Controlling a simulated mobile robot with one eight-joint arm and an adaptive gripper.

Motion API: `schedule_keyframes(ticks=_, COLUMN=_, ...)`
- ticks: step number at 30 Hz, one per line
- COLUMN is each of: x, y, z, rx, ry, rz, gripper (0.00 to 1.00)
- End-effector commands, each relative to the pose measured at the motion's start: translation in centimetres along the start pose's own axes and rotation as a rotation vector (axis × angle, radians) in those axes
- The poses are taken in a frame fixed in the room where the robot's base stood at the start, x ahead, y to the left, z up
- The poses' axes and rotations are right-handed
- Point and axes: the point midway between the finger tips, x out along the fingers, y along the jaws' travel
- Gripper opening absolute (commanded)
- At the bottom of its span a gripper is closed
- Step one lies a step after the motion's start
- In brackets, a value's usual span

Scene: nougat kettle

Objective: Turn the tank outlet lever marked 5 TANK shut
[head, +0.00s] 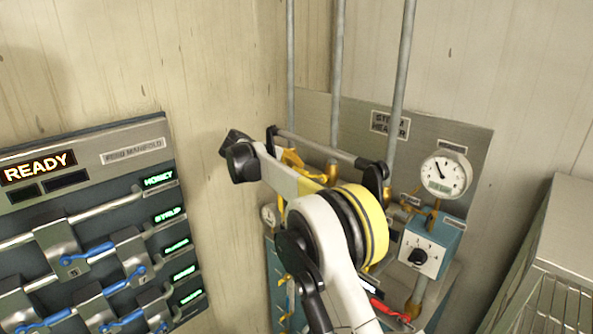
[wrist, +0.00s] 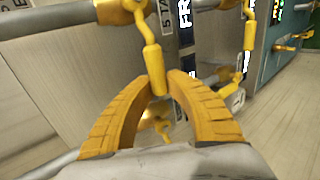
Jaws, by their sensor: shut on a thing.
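In the wrist view, a yellow lever (wrist: 153,58) hangs from a yellow valve body (wrist: 120,11) on a grey pipe. A label reading "5 TA…" (wrist: 167,14) sits beside the lever, its upper part cut off by the frame. My gripper (wrist: 160,84) has its two yellow fingers on either side of the lever's lower end and is shut on it. The lever points down towards the gripper, slightly tilted. In the head view my arm covers the valve area, and I cannot clearly make out the lever or the fingers there.
In the head view, a feed manifold panel (head: 90,145) with blue levers and a READY display stands left. A steam header plate (head: 460,135) with a round gauge (head: 445,174) and a blue knob box (head: 430,246) is behind my arm. A metal cabinet (head: 570,225) stands right.

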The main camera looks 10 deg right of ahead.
Motion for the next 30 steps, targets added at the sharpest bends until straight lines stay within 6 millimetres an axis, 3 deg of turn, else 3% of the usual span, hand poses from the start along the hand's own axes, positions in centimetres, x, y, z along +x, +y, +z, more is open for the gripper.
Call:
schedule_keyframes(ticks=4, x=-0.1, y=-0.2, z=-0.1, rx=-0.001, ry=0.002, rz=-0.002, gripper=0.00)
schedule_keyframes(ticks=5, x=-0.1, y=-0.2, z=-0.1, rx=-0.001, ry=0.002, rz=-0.002, gripper=0.20)
schedule_keyframes(ticks=7, x=-0.1, y=-0.1, z=-0.1, rx=0.000, ry=0.002, rz=-0.002, gripper=0.40)
schedule_keyframes(ticks=19, x=-0.8, y=0.0, z=0.0, rx=0.000, ry=0.001, rz=0.000, gripper=0.40)
schedule_keyframes(ticks=23, x=-2.9, y=-0.1, z=-0.1, rx=-0.001, ry=0.003, rz=0.000, gripper=0.40)
schedule_keyframes(ticks=30, x=-8.3, y=-0.1, z=-0.1, rx=-0.002, ry=0.003, rz=0.000, gripper=0.40)
